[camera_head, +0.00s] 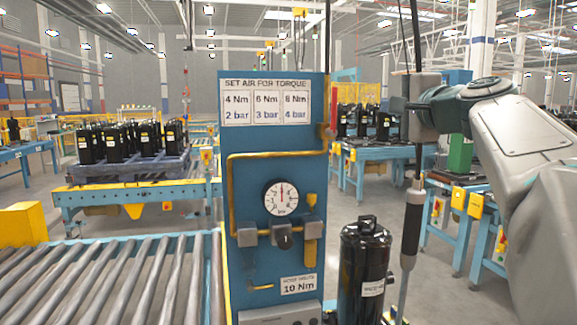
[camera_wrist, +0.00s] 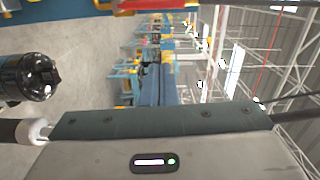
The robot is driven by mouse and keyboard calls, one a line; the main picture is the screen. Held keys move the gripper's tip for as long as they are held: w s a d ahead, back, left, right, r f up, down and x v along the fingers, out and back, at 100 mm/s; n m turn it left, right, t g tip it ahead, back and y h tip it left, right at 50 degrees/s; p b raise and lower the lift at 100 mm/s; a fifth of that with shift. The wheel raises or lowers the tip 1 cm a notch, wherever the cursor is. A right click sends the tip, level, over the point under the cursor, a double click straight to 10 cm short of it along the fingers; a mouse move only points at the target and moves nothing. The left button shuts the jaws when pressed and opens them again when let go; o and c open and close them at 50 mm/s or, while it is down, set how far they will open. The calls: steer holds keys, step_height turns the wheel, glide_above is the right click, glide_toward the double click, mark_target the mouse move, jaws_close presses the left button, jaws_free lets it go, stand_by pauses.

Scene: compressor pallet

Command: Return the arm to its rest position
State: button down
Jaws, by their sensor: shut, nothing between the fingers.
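My gripper (camera_head: 422,104) is at the end of my arm, raised on the right side of the head view. It is shut and empty; its fingertips are hard to make out. In the wrist view its grey housing with a small lit strip fills the bottom, and no fingers show. A torque driver (camera_head: 411,225) hangs upright on a cable just below the gripper, apart from any grip that I can see. The driver's end (camera_wrist: 22,131) shows at the left of the wrist view.
A blue panel (camera_head: 245,155) with a pressure gauge (camera_head: 281,197) stands left of the arm. A black compressor (camera_head: 364,265) stands beside it, also in the wrist view (camera_wrist: 28,78). A roller conveyor (camera_head: 110,285) is front left. Loaded pallets (camera_head: 115,170) stand behind.

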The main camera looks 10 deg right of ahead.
steer(key=s+a+f+n+g+y+p, duration=0.1)
steer(key=s+a+f+n+g+p, duration=0.25)
steer(key=a+f, duration=0.5)
steer(key=s+a+f+n+g+y+p, duration=0.1)
steer(key=s+a+f+n+g+p, duration=0.15)
steer(key=a+f+n+g, duration=0.65)
steer(key=s+f+n+g+h+p, duration=0.2)
steer(key=s+f+n+h+p, duration=0.1)
steer(key=s+f, duration=1.2)
step_height(320, 180, down, 4)
steer(key=shift+s+d+r+g+h+p, duration=0.2)
steer(key=shift+s+g+h+p, duration=0.2)
steer(key=shift+p, duration=0.35)
steer(key=shift+n, duration=0.25)
